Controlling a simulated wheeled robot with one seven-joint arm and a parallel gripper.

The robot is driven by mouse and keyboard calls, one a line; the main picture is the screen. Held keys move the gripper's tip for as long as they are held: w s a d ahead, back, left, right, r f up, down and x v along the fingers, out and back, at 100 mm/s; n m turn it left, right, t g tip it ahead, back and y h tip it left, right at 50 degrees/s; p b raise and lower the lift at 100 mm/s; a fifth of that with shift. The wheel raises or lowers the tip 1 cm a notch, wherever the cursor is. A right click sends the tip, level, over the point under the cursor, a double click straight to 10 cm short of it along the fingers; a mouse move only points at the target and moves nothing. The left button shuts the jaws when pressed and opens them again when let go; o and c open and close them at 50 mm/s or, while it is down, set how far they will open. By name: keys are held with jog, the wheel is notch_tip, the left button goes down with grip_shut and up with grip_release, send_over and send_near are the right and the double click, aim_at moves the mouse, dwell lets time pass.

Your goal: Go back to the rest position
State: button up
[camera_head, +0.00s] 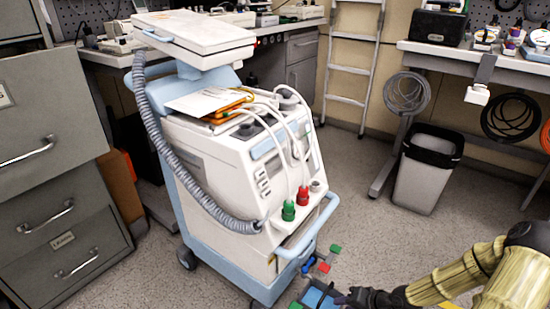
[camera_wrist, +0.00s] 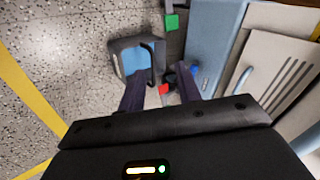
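A white medical pump machine (camera_head: 215,165) stands on a light blue wheeled cart (camera_head: 180,205) in the middle of the head view. Green (camera_head: 289,210) and red (camera_head: 303,196) connectors with white tubes sit on its front ledge. My gripper (camera_head: 342,299) is low at the bottom of the head view, by the cart's lower front right, partly cut off. In the wrist view my gripper (camera_wrist: 160,78) points down with its two dark fingers apart. I see nothing clamped between them. A grey-blue box (camera_wrist: 124,60) with a black handle lies just beyond the left finger.
Red (camera_wrist: 164,88) and green (camera_wrist: 172,22) blocks show beside the cart's blue base (camera_wrist: 215,45). A grey drawer cabinet (camera_head: 50,160) stands left. A waste bin (camera_head: 425,170), a ladder (camera_head: 352,65) and a workbench (camera_head: 500,62) are behind. Open floor (camera_head: 355,220) lies right of the cart.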

jog(key=s+a+r+n+g+h+p, duration=0.1)
jog(key=s+a+r+n+h+p, duration=0.3)
jog(key=r, duration=1)
jog(key=s+r+m+p, duration=0.15)
jog(key=r+p, duration=0.45)
jog(key=r, duration=0.7)
jog(key=s+a+r+n+g+h+p, duration=0.1)
jog(key=s+a+r+n+h+p, duration=0.3)
jog(key=r, duration=1)
notch_tip(320, 180, up, 37)
jog(key=w+d+m+y+p, duration=0.1)
jog(key=d+m+p, duration=0.1)
jog(key=p, duration=3.6)
jog(key=shift+y, duration=0.4)
jog(key=shift+w+f, duration=0.1)
jog(key=shift+w, duration=0.05)
